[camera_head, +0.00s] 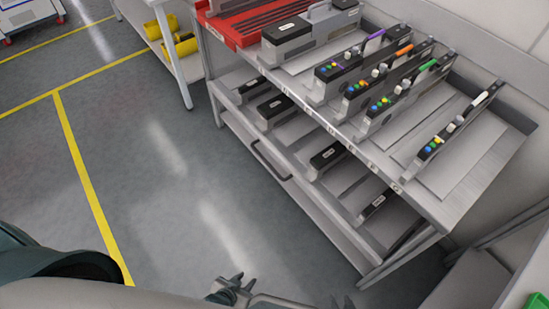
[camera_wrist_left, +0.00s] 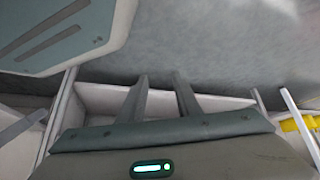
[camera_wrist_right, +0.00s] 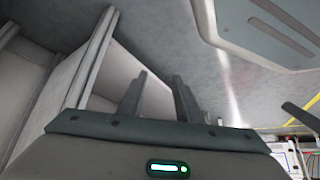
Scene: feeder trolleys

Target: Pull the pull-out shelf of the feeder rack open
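The feeder rack (camera_head: 400,186) stands at the right in the head view. Its pull-out shelf (camera_head: 306,205) is the lower level, beneath the top deck, roughly in line with the rack's front. A dark bar handle (camera_head: 268,162) is on the shelf's front edge. My left gripper (camera_head: 245,280) is at the bottom middle, in front of the rack and well apart from the handle; its fingers are apart and empty in the left wrist view (camera_wrist_left: 162,78). My right gripper (camera_head: 343,301) barely shows at the bottom edge; its fingers are apart and empty in the right wrist view (camera_wrist_right: 158,78).
Several feeders (camera_head: 345,72) with coloured buttons stand on the top deck; several dark-topped feeders (camera_head: 328,156) sit on the lower shelf. The grey floor (camera_head: 150,170) left of the rack is clear.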

